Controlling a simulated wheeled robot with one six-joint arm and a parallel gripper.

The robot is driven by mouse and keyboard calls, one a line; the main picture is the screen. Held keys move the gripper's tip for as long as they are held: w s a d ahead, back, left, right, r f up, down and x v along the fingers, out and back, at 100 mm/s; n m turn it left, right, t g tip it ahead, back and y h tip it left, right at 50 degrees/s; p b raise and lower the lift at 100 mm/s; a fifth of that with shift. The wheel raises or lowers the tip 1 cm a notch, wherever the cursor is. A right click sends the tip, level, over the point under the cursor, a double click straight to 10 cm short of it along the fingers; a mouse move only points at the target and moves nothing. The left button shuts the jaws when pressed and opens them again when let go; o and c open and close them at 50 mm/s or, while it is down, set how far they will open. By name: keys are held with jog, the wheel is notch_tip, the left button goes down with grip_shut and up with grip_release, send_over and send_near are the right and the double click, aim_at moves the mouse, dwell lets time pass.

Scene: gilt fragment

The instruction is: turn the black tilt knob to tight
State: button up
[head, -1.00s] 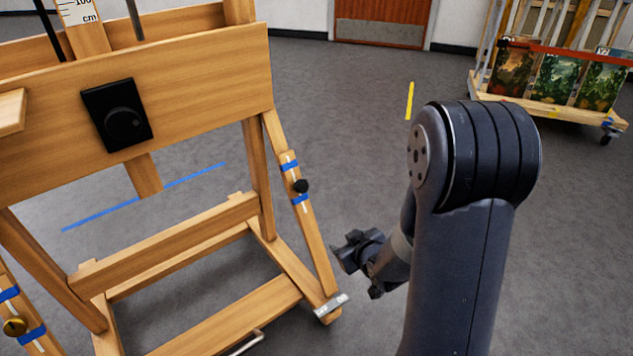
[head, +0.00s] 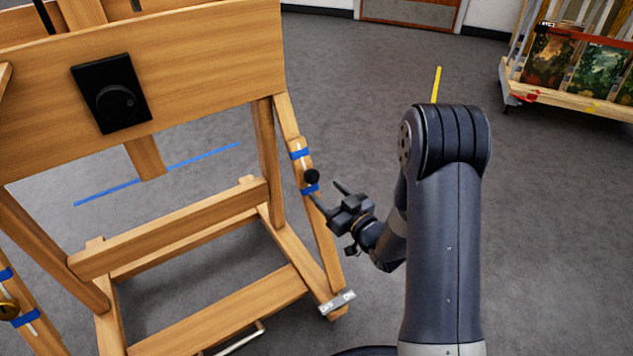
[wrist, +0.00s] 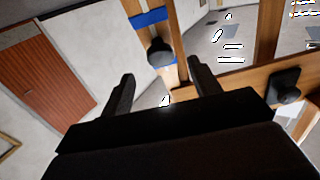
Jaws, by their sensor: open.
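A small round black knob (head: 311,177) sits on the slotted right side strut of the wooden easel, between two bands of blue tape. My gripper (head: 327,193) is open and empty, just to the right of and below this knob in the head view. In the wrist view the black knob (wrist: 160,52) lies ahead, between the lines of the two fingers and apart from them. A larger black dial on a square plate (head: 116,101) is on the easel's front board; it also shows at the right of the wrist view (wrist: 287,92).
The easel (head: 215,60) fills the left side. A brass knob (head: 8,308) is on its left strut, with blue tape. A metal foot clamp (head: 337,302) is at the right leg's base. A cart with paintings (head: 590,100) stands far right.

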aim_at(314, 180)
jog(key=b+x, duration=0.1)
jog(key=x, duration=0.5)
jog(key=shift+c, duration=0.2)
jog(key=c, duration=0.9)
